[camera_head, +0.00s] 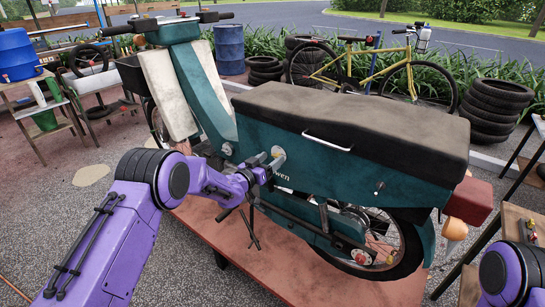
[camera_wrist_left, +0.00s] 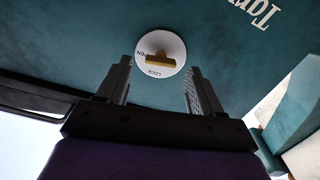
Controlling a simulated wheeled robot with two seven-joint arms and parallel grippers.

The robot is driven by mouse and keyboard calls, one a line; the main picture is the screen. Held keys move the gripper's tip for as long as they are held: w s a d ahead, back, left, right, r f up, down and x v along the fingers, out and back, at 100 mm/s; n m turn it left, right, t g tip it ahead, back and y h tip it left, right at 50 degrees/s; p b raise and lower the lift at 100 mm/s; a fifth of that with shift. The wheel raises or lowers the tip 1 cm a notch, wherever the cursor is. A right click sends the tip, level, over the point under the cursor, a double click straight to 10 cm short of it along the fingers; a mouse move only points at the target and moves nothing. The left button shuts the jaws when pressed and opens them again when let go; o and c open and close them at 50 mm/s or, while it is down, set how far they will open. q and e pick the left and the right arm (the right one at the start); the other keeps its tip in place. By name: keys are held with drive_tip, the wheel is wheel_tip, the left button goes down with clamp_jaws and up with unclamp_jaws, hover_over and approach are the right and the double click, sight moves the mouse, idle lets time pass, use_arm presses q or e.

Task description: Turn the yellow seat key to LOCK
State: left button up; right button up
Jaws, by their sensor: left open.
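The yellow seat key (camera_wrist_left: 160,61) stands on a round white dial (camera_wrist_left: 175,44) on the green side panel of the moped. OPEN and LOCK are lettered on the dial, upside down in the left wrist view. The key's bar lies roughly across the picture; I cannot tell which word it points to. My left gripper (camera_wrist_left: 159,77) is open, with one finger on each side of the dial and the key between them, apart from both. In the head view my left gripper (camera_head: 270,165) is at the dial (camera_head: 279,153), which it partly covers; the key is hard to make out there.
A bicycle (camera_head: 385,75) and stacked tyres (camera_head: 493,108) are behind. A wooden bench (camera_head: 515,225) is at the right edge.

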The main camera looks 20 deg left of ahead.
use_arm(q)
drive_tip(key=shift+x, duration=0.8)
drive_tip(key=c, duration=1.1)
drive_tip(key=shift+o, duration=0.2)
